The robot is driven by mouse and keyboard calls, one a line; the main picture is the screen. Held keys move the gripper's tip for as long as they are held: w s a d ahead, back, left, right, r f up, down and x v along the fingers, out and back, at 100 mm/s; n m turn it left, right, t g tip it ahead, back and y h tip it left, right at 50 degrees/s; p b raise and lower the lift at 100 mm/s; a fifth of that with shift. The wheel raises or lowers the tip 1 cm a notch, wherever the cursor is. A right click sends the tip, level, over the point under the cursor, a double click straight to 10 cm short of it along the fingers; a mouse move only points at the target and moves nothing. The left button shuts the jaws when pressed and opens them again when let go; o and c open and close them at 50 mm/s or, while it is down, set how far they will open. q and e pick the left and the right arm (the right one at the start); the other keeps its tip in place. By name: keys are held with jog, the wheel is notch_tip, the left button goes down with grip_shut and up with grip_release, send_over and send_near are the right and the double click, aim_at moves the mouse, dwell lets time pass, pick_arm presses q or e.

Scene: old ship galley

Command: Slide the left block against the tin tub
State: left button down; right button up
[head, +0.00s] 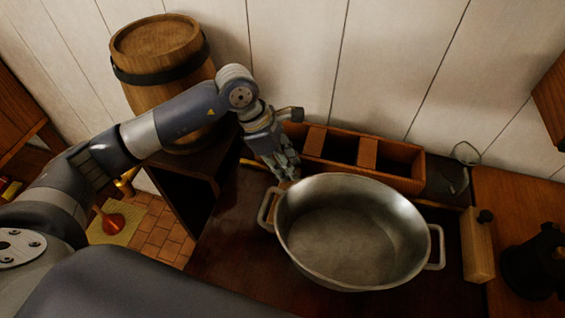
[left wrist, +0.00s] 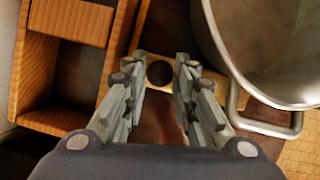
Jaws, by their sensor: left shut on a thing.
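The tin tub (head: 350,235) is a wide oval metal pan with two side handles on the dark counter. It also fills the upper right of the left wrist view (left wrist: 270,45). My left gripper (head: 285,170) is low at the tub's left rear side, by its left handle. In the left wrist view its fingers (left wrist: 160,90) are on either side of a dark round knob on the pale wooden left block (left wrist: 143,58), shut on it. The fingers hide much of the block. It lies close beside the tub, but I cannot tell whether they touch. My right gripper is not in view.
A wooden compartment box (head: 390,160) stands behind the tub along the wall. Another pale block (head: 478,258) with a dark knob is right of the tub. A barrel (head: 165,65) stands at the back left, and a dark pot (head: 535,265) is at the far right.

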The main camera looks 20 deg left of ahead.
pick_arm(q)
jog(key=c, duration=1.3)
grip_release()
jog(key=v, duration=1.2)
